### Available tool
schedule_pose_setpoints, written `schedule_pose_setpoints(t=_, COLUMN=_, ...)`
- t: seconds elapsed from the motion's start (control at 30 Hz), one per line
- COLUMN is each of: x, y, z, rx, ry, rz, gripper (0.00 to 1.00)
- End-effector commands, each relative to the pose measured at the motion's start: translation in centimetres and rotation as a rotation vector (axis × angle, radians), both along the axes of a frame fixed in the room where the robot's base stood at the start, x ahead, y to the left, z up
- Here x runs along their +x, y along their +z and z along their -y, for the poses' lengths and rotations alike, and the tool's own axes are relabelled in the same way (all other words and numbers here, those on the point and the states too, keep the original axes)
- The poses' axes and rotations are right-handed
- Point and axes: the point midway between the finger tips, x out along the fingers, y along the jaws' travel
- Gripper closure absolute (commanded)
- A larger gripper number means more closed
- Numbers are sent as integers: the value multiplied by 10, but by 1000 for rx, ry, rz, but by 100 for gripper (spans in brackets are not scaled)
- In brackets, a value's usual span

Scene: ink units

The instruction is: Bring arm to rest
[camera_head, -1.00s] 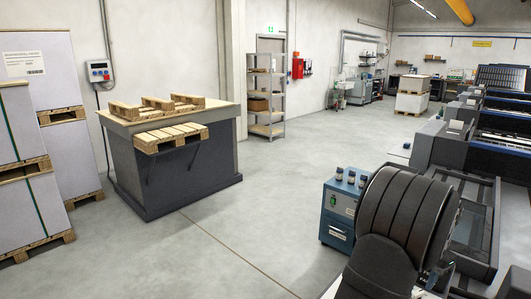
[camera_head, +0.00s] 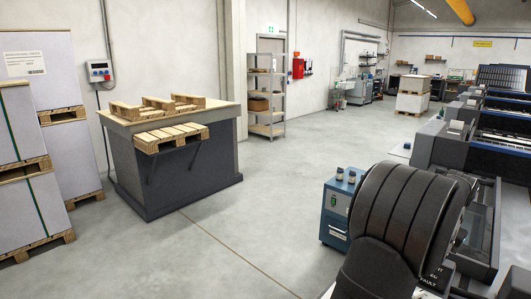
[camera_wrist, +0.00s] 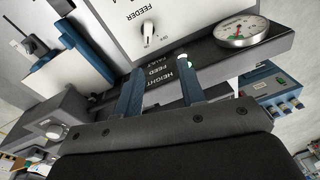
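My gripper (camera_wrist: 160,84) shows in the wrist view as two blue fingers standing apart. I see nothing held between them. Beyond them is a dark label strip (camera_wrist: 160,68) reading "HEIGHT", "FEED" and "FAULT", with a small green light. Whether the fingers touch the strip I cannot tell. In the head view my dark ribbed arm (camera_head: 410,210) stands at the lower right and hides the gripper.
A blue cabinet (camera_head: 334,232) with small bottles on top stands just left of my arm, partly hidden. A white "FEEDER" panel (camera_wrist: 185,18) and a round gauge (camera_wrist: 241,31) are close to the gripper. A grey bench (camera_head: 190,180) with pallets stands left; floor between is clear.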

Motion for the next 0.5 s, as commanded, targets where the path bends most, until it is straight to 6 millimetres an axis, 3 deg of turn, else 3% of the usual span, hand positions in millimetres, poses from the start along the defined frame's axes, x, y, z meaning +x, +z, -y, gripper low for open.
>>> schedule_pose_setpoints(t=0.5, x=0, y=-58, z=0, rx=-76, ry=317, rz=131, gripper=64)
